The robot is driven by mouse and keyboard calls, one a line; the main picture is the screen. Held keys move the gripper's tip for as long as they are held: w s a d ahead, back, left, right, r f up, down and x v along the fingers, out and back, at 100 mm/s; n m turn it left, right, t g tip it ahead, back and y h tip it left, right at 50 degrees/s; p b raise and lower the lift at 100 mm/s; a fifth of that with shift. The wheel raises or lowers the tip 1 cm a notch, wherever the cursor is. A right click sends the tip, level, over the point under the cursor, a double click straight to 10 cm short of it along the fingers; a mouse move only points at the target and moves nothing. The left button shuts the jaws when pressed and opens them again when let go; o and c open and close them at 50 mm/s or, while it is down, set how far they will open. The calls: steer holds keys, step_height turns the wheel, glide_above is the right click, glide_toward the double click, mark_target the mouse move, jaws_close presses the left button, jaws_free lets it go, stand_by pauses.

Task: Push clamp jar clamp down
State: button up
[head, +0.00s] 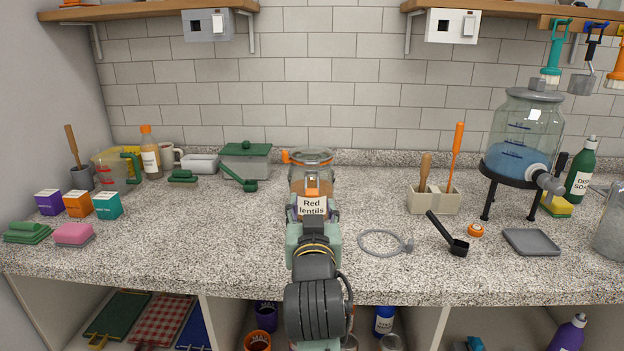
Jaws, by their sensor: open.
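The clamp jar (312,172), a clear glass jar labelled "Red lentils", stands mid-counter with a glass lid (311,156) on top. An orange piece (286,156) sticks out at the left of the lid. Another orange piece (312,192) shows at the jar's front, just above the label; I cannot tell whether it is the clamp. My gripper (312,212) is open, in front of the jar at about label height. My arm hides the jar's lower part and most of the gripper, so I cannot tell whether they touch.
A green-lidded container (246,160) and a green scoop (240,180) lie left of the jar. The wall stands close behind.

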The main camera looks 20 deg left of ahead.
mark_target(312, 191)
steer(key=p+x, duration=0.1)
steer(key=x, duration=0.7)
steer(key=shift+w, duration=0.15)
jaws_close()
steer(key=f+b, duration=0.1)
steer(key=b, duration=0.2)
steer(key=shift+a+f+t, duration=0.1)
steer(key=shift+t, duration=0.2)
steer(key=shift+w+t+b, duration=0.15)
steer(key=shift+t+b, duration=0.15)
steer(key=shift+b, duration=0.35)
steer(key=shift+y, duration=0.3)
steer(key=shift+r, duration=0.2)
